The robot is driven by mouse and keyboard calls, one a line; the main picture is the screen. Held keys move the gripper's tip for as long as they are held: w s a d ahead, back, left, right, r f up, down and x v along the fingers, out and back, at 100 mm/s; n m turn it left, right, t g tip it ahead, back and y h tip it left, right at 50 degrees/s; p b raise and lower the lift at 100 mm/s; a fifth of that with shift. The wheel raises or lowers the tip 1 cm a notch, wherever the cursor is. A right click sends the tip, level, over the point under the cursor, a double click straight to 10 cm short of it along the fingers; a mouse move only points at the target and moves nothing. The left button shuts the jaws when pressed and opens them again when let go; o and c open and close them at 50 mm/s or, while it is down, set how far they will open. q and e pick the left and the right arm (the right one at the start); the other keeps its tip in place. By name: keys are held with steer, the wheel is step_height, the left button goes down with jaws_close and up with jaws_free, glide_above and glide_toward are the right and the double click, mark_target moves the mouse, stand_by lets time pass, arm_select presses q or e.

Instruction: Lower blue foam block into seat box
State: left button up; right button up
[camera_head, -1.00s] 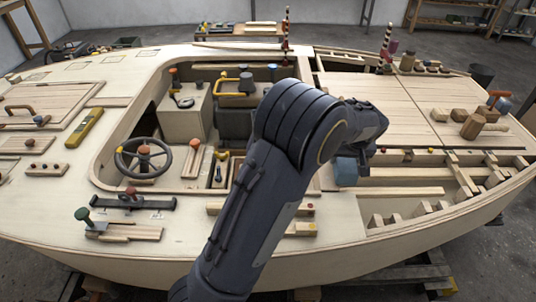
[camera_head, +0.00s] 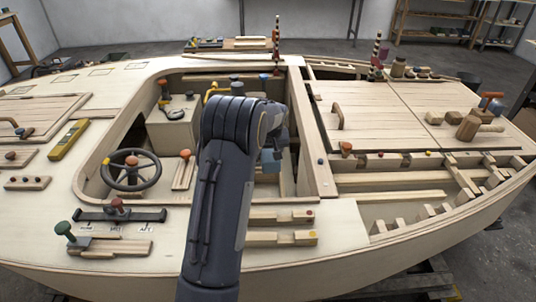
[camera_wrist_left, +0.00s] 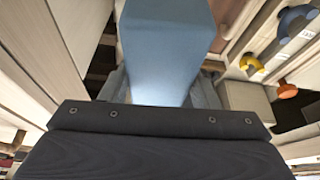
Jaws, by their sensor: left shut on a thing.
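My left gripper (camera_head: 275,148) is shut on the blue foam block (camera_head: 270,161), over the right part of the cockpit opening in the head view. The block also fills the upper middle of the left wrist view (camera_wrist_left: 165,45), above the dark gripper body. I cannot tell how far the block is above what lies below it. My left arm hides much of the cockpit, and I cannot make out the seat box with certainty. My right gripper is not in view.
The cockpit rim (camera_head: 312,150) runs close to the right of the block. A steering wheel (camera_head: 131,170) and a pale console (camera_head: 172,132) stand left of my arm. Hatch panels (camera_head: 375,115) and an open ribbed side compartment (camera_head: 400,210) lie to the right.

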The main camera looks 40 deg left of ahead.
arm_select(q)
steer(key=shift+s+a+f+m, duration=0.2)
steer(key=shift+s+a+f, duration=0.05)
steer(key=shift+a+f, duration=0.2)
steer(key=shift+s+a+f+m, duration=0.2)
steer(key=shift+a+f, duration=0.2)
steer(key=shift+a, duration=0.05)
steer(key=shift+f, duration=0.2)
steer(key=shift+f+b, duration=6.65)
steer(key=shift+f, duration=2.95)
steer(key=o, duration=1)
steer(key=shift+o, duration=0.2)
